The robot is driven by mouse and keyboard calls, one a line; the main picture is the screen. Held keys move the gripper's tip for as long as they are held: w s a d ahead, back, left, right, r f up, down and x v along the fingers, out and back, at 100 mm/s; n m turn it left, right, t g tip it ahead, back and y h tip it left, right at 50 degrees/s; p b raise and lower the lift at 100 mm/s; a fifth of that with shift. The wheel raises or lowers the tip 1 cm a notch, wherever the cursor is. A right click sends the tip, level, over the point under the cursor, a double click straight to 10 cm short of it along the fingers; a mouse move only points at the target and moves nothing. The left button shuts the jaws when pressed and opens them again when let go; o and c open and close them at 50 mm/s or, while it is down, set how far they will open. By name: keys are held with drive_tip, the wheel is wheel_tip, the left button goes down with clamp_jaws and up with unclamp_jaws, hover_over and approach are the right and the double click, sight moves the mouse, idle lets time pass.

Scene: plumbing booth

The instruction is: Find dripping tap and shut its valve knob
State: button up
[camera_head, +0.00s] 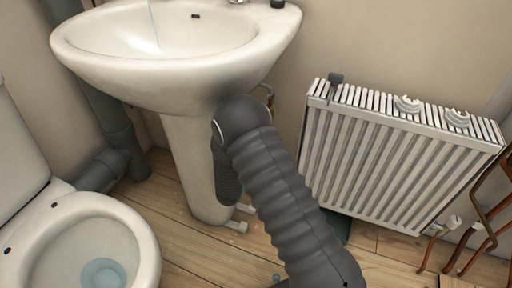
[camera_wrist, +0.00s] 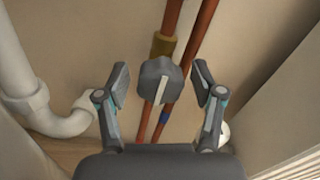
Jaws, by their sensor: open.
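In the wrist view, a dark grey valve knob (camera_wrist: 160,80) with a pale stripe sits by a brass fitting (camera_wrist: 164,46) on copper pipes. My gripper (camera_wrist: 161,88) is open, with one finger on each side of the knob and a visible gap on both sides. I cannot tell how deep the knob lies between the fingers. In the head view, a thin pale streak like running water (camera_head: 153,24) shows in the basin of the white sink (camera_head: 170,72). A chrome tap part (camera_head: 238,2) is cut off at the top edge. My gripper is hidden there by the arm and sink.
A white waste pipe (camera_wrist: 28,88) runs left of the knob in the wrist view. In the head view, the sink's pedestal (camera_head: 190,150) stands beside my arm. A toilet (camera_head: 85,245) is at left, a ribbed radiator (camera_head: 385,165) at right, with copper pipes (camera_head: 478,232) beyond.

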drive_tip(key=c, duration=1.2)
drive_tip(key=shift+o, duration=0.2)
